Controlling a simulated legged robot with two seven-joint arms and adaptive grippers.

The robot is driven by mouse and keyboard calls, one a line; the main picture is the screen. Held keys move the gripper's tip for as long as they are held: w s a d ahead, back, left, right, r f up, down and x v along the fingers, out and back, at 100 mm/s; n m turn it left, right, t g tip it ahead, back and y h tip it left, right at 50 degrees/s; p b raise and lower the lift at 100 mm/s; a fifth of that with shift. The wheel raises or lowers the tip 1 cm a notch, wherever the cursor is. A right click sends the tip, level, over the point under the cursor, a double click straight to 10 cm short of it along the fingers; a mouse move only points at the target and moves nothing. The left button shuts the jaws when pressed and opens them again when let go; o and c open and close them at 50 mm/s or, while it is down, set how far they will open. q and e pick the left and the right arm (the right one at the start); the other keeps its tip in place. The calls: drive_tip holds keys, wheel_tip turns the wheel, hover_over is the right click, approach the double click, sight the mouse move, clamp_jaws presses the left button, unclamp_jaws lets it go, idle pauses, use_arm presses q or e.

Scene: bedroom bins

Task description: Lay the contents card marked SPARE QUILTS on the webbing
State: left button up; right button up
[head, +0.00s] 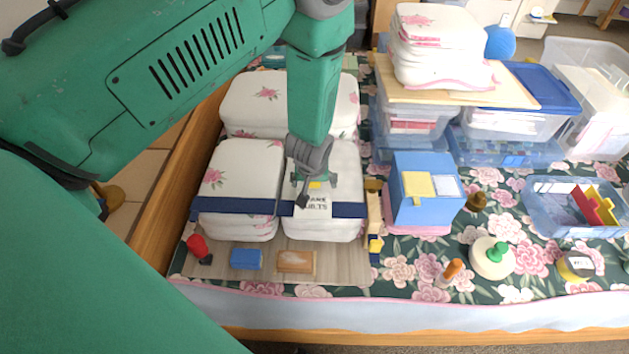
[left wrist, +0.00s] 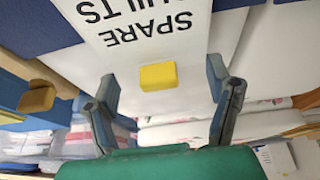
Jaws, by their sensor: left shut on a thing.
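The contents card (head: 313,205) is white with black lettering and a yellow block on it; it is over the front right quilt stack. In the left wrist view the card (left wrist: 120,25) reads SPARE QUILTS upside down, with the yellow block (left wrist: 158,76) between the fingers. My left gripper (head: 308,190) is shut on the card, pointing down. The navy webbing (head: 236,206) runs across both front stacks, and the card overlaps it in the head view. I cannot tell whether the card touches it. The webbing also shows in the left wrist view (left wrist: 30,28). My right gripper is not in view.
A red-and-black item (head: 198,248), a blue block (head: 246,259) and a wooden block (head: 296,262) lie in front of the stacks. A blue box (head: 425,205) stands to the right. Clear bins (head: 415,120) carry a board with folded quilts (head: 437,45). My arm covers much of the left.

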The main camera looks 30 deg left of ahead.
sight(311, 200)
use_arm(q)
drive_tip(key=shift+a+f, duration=0.2)
drive_tip(key=shift+f, duration=0.3)
drive_tip(key=o, duration=1.1)
drive_tip(key=shift+d, duration=0.1)
drive_tip(key=v, duration=1.2)
drive_tip(key=shift+d, duration=0.1)
drive_tip(key=shift+s+f, duration=0.1)
drive_tip(key=shift+f, duration=0.05)
drive_tip(key=s+f+m+g, duration=0.1)
drive_tip(key=s+f, duration=0.3)
drive_tip(key=s, duration=0.4)
drive_tip(key=s+d+f+m+g+h, duration=0.1)
drive_tip(key=s+f+m, duration=0.2)
drive_tip(key=s, duration=0.6)
drive_tip(key=s+f+m+g+h, duration=0.1)
drive_tip(key=s+f+m, duration=0.1)
drive_tip(key=s+f, duration=0.4)
drive_tip(key=shift+s+d+m, duration=0.15)
drive_tip(key=shift+s+m, duration=0.05)
drive_tip(key=shift+s, duration=0.55)
drive_tip(key=shift+s+d+m, duration=0.15)
drive_tip(key=shift+s+m, duration=0.05)
drive_tip(key=shift+s, duration=0.55)
